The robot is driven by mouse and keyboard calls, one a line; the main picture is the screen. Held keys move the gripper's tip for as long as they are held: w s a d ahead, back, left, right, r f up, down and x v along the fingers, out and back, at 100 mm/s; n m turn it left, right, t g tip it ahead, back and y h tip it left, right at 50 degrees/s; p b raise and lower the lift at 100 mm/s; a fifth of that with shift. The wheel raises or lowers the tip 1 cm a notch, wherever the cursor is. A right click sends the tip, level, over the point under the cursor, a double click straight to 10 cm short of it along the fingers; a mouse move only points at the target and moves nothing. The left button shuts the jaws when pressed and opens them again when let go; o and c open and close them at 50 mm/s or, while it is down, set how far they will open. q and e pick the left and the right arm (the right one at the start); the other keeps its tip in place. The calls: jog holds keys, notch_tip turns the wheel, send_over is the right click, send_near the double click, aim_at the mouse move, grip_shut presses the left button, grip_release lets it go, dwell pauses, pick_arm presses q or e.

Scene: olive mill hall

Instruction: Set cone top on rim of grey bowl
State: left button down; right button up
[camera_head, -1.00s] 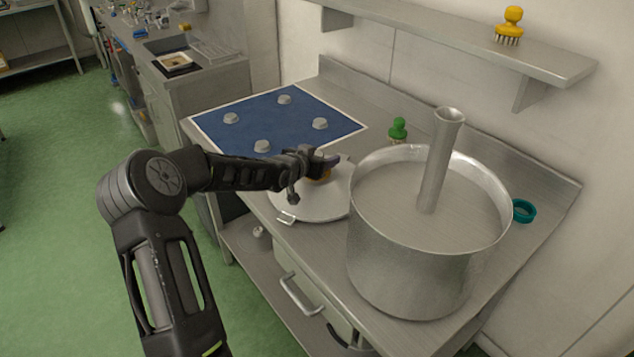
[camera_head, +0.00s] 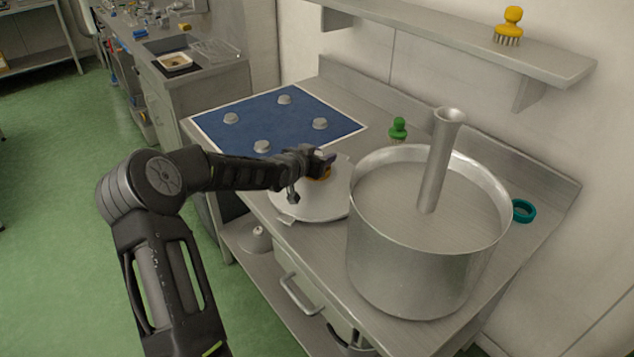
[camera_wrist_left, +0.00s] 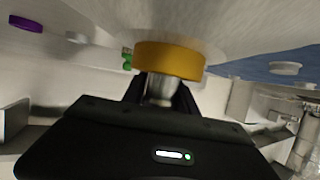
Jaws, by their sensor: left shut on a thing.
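My left gripper (camera_head: 322,165) is shut on the knob of the cone top (camera_head: 328,205), a pale grey round piece on or just above the counter. In the left wrist view, the fingers hold a metal stem beside a yellow-orange collar (camera_wrist_left: 169,60), against the cone top's broad pale surface (camera_wrist_left: 230,22). A grey tab (camera_head: 286,220) shows at the near edge; I cannot tell which piece it belongs to. No separate bowl rim is clear beneath the cone top. My right gripper is not in view.
A large steel pot (camera_head: 415,270) with an upright metal tube (camera_head: 436,165) stands close on the right. A blue mat (camera_head: 290,118) with several grey knobs lies behind left. A green-handled item (camera_head: 398,129) and teal ring (camera_head: 523,211) are near the wall. A shelf (camera_head: 470,48) overhangs the back.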

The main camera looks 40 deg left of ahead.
pick_arm(q)
jog(key=shift+s+f, duration=0.15)
jog(key=shift+f, duration=0.25)
jog(key=shift+r, duration=0.2)
dwell(0.3)
jog(key=shift+r, duration=0.1)
jog(key=shift+r, duration=0.5)
notch_tip(320, 180, up, 9)
jog(key=shift+w+r+p, duration=0.2)
jog(key=shift+w+p, duration=0.05)
jog(key=shift+p, duration=0.15)
dwell(0.4)
